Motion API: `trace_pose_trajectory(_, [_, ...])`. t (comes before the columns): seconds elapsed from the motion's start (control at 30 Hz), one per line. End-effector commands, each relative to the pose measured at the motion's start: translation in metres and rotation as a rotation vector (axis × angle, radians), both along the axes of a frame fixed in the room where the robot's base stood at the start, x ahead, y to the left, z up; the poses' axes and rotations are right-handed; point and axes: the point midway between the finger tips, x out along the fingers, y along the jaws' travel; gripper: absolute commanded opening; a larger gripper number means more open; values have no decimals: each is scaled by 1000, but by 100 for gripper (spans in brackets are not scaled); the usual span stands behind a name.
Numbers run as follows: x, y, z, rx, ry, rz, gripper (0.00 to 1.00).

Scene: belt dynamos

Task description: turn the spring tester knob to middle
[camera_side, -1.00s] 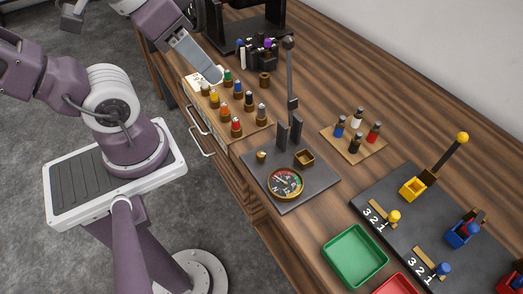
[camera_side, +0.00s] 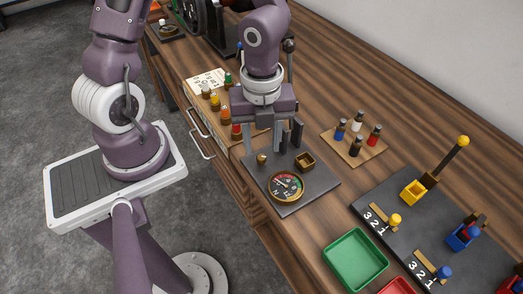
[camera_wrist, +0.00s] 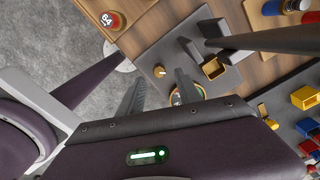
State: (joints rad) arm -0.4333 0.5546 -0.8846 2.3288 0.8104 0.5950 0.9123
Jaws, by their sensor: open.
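The spring tester is a dark plate (camera_side: 316,183) with a round dial gauge (camera_side: 286,187), a small brass knob (camera_side: 262,159) and a square brass cup (camera_side: 305,161). I take the small knob to be the tester knob; its exact setting is too small to read. My gripper (camera_side: 262,150) points down at the knob, open, with one finger on each side and nothing held. In the wrist view the knob (camera_wrist: 160,71) shows between the fingertips (camera_wrist: 160,78). I cannot tell whether they touch it.
A rack of bottles (camera_side: 225,115) is on the left. A board of small bottles (camera_side: 355,148), a panel of levers (camera_side: 400,200) and a green tray (camera_side: 355,257) are on the right.

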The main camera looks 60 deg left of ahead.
Motion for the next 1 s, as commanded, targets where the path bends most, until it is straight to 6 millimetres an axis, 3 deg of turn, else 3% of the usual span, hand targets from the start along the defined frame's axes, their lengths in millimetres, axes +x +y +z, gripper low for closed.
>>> trace_pose_trajectory(0.2, [-1, 0, -33, 2, 4, 0, 41])
trace_pose_trajectory(0.47, [-1, 0, -37, 2, 1, 4, 41])
trace_pose_trajectory(0.5, [-1, 0, -37, 2, 1, 4, 39])
trace_pose_trajectory(0.7, [-1, 0, -37, 2, 1, 5, 0])
trace_pose_trajectory(1.0, [-1, 0, -37, 3, 1, 19, 0])
